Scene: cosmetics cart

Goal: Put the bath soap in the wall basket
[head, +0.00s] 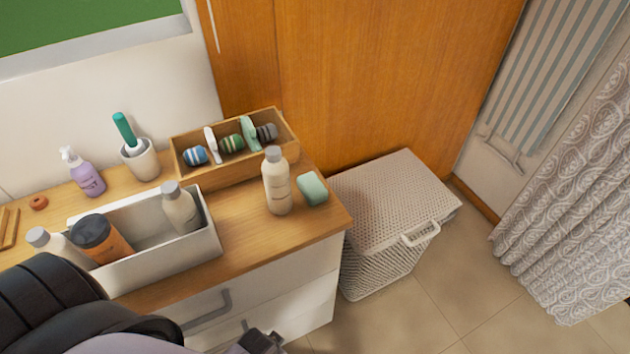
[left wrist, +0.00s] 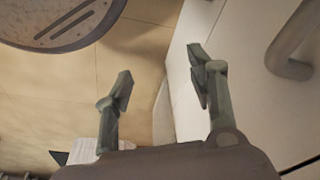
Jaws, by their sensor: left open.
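A pale teal bar of soap (head: 312,189) lies on the right end of the wooden cart top, just right of a cream bottle. No basket fixed to a wall shows in either view. My left gripper (left wrist: 160,82) is open and empty in the left wrist view, low beside the white drawer front, with floor behind it. In the head view only a bit of this gripper (head: 258,343) shows at the bottom edge, below and left of the soap and well apart from it. My right gripper is not in view.
A cream bottle (head: 276,182) stands close beside the soap. Drawer handles (head: 207,311) jut from the cart front. A white lidded hamper (head: 385,205) stands on the floor right of the cart.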

